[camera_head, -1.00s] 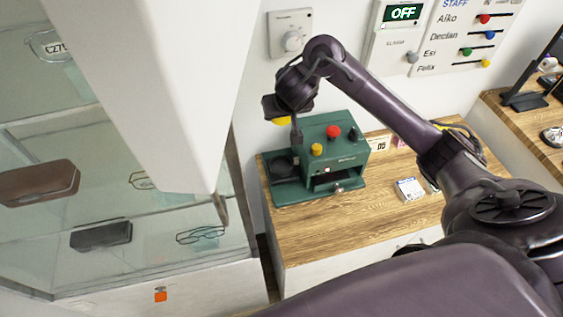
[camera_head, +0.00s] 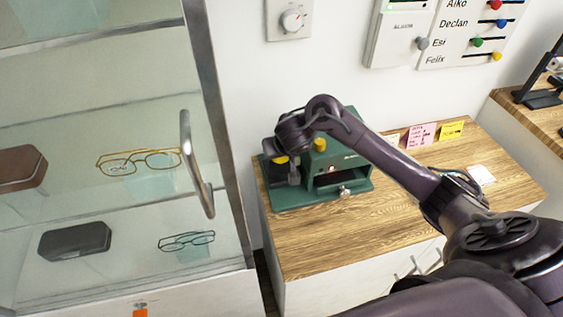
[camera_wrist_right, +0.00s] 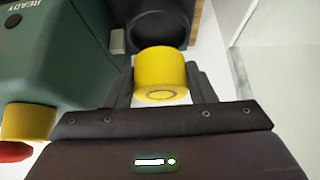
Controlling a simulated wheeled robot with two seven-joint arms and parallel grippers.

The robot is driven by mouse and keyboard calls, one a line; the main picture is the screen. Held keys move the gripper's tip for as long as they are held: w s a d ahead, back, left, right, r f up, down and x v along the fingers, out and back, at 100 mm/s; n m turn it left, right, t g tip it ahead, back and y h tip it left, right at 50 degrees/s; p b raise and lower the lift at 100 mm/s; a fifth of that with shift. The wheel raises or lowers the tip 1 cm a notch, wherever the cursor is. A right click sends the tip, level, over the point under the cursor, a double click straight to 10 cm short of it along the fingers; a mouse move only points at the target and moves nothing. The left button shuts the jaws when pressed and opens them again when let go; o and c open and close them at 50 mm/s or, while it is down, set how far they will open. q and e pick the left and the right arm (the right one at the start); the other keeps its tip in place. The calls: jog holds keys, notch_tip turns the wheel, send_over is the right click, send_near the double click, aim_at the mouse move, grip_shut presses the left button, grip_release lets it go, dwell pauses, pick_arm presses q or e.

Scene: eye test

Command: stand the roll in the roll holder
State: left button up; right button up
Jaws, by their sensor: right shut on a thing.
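The roll (camera_wrist_right: 160,68) is a short yellow cylinder between the fingers of my right gripper (camera_wrist_right: 158,85) in the wrist view. A yellow sliver of the roll (camera_head: 279,160) shows beside my right gripper (camera_head: 291,174) in the head view. The gripper is shut on it, over the left part of the green machine (camera_head: 345,180). A dark round cup, which looks like the roll holder (camera_wrist_right: 158,24), lies just beyond the roll in the wrist view; the roll overlaps its near edge. Whether they touch, I cannot tell. In the head view my gripper hides the cup. My left gripper is out of view.
The machine's yellow button (camera_head: 319,145) shows near the gripper; it and a red button (camera_wrist_right: 14,152) show in the wrist view. A glass cabinet with a metal handle (camera_head: 196,165) stands to the left. The wooden counter (camera_head: 400,215) is mostly clear in front.

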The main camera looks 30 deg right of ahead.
aim_at(283, 160)
jog(key=shift+f+b, duration=0.3)
jog(key=shift+f, duration=1.15)
jog(key=shift+s+f, duration=0.1)
jog(key=shift+f, duration=0.45)
jog(key=o, duration=1)
jog(key=shift+f, duration=0.1)
jog(key=shift+a, duration=0.15)
jog(key=shift+w+d+r+p+v, duration=0.1)
jog(key=shift+p+v, duration=1)
jog(key=shift+v, duration=1.1)
jog(key=shift+w+d+r+p+v, duration=0.1)
jog(key=shift+p+v, duration=1)
jog(key=shift+v, duration=1.1)
jog(key=shift+w+d+r+p+v, duration=0.1)
jog(key=shift+p+v, duration=1)
jog(key=shift+v, duration=1.05)
